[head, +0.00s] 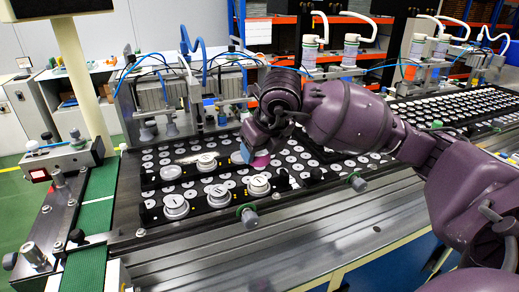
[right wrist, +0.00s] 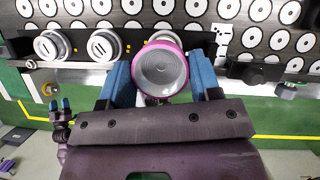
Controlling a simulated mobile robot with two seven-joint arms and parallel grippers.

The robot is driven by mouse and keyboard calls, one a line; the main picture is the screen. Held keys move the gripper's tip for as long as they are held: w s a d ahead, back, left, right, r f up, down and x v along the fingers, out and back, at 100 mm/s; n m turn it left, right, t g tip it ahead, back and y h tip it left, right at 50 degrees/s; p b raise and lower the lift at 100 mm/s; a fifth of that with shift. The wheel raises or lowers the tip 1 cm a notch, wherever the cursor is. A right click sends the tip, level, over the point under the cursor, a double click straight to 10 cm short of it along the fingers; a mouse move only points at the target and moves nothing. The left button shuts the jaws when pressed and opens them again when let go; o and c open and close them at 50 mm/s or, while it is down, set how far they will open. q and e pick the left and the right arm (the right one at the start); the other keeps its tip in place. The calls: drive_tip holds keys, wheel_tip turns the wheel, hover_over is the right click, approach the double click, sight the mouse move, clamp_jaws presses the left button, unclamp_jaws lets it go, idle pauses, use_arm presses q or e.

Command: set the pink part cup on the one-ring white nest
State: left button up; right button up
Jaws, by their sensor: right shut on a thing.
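The pink part cup (right wrist: 160,72) has a pink rim and a grey, rounded inside. My right gripper (right wrist: 162,82) is shut on it, with a blue finger on each side. In the head view the pink cup (head: 261,161) shows beside the blue fingertips of the right gripper (head: 249,152), above the black fixtures. White nests stand there, among them a front-left one (head: 175,205), a front-middle one (head: 217,195) and a front-right one (head: 259,184). Two nests (right wrist: 104,45) with dark marks show left of the cup in the right wrist view. A white piece behind the cup is mostly hidden. I cannot tell which nest has one ring.
A perforated board with white discs (head: 300,160) lies around the black fixtures. Green-collared knobs (head: 249,217) stand along its front edge. Machines with blue hoses (head: 160,95) stand behind. A green conveyor belt (head: 97,220) runs on the left.

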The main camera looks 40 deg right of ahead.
sight(260, 164)
drive_tip(key=shift+f+b, duration=1.35)
drive_tip(key=shift+f, duration=0.95)
drive_tip(key=shift+f+b, duration=0.25)
drive_tip(key=shift+b, duration=0.05)
drive_tip(key=shift+f, duration=0.3)
drive_tip(key=o, duration=1.1)
